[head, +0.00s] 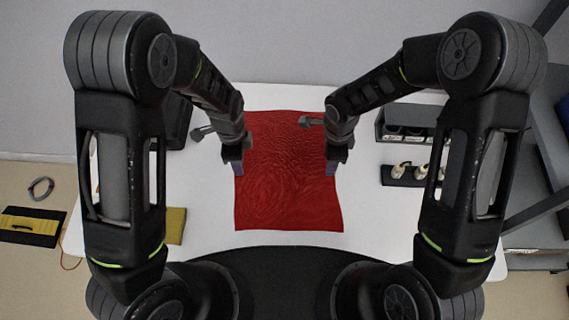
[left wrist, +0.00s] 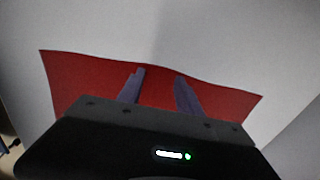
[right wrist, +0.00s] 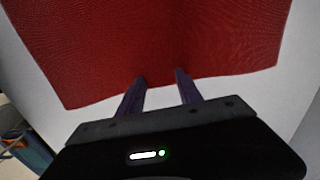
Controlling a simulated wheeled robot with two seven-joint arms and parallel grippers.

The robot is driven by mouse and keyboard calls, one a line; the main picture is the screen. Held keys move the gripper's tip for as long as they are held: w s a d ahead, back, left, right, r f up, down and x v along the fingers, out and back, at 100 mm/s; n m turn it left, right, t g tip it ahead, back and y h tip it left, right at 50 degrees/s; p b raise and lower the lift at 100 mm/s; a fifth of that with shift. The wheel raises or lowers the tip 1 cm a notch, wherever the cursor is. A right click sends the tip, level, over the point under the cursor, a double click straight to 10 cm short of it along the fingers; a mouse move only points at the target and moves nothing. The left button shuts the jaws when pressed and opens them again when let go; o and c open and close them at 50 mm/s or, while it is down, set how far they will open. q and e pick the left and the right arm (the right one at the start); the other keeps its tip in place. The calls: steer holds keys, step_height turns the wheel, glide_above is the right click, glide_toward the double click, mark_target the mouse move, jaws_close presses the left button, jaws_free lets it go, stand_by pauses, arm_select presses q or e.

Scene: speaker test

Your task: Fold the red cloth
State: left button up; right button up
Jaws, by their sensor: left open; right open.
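The red cloth (head: 288,195) lies spread out on the white table, roughly rectangular, with fine ripples on its surface. My left gripper (head: 238,168) is over the cloth's left edge, open with nothing between its fingers. In the left wrist view its two fingers (left wrist: 160,82) show against the red cloth (left wrist: 90,80). My right gripper (head: 331,169) is over the cloth's right edge, also open and empty. In the right wrist view its fingers (right wrist: 159,78) reach across the cloth's edge (right wrist: 220,45). I cannot tell whether either gripper touches the cloth.
The white table (head: 370,225) is bare around the cloth. At the right stand a grey box (head: 405,122) and a black strip with several pale pieces (head: 404,173). A yellow item (head: 176,225) lies at the left, partly behind my left arm.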

arm_select(q)
steer(key=shift+f, duration=0.2)
arm_select(e)
steer(key=shift+f, duration=0.2)
arm_select(q)
steer(key=shift+r, duration=0.1)
steer(key=shift+c, duration=0.3)
arm_select(e)
steer(key=shift+r, duration=0.1)
steer(key=shift+c, duration=0.3)
arm_select(q)
steer(key=shift+c, duration=0.8)
arm_select(e)
steer(key=shift+c, duration=0.8)
arm_select(q)
jaws_close()
arm_select(e)
steer(key=shift+s, duration=0.1)
jaws_close()
arm_select(q)
steer(key=shift+r, duration=0.15)
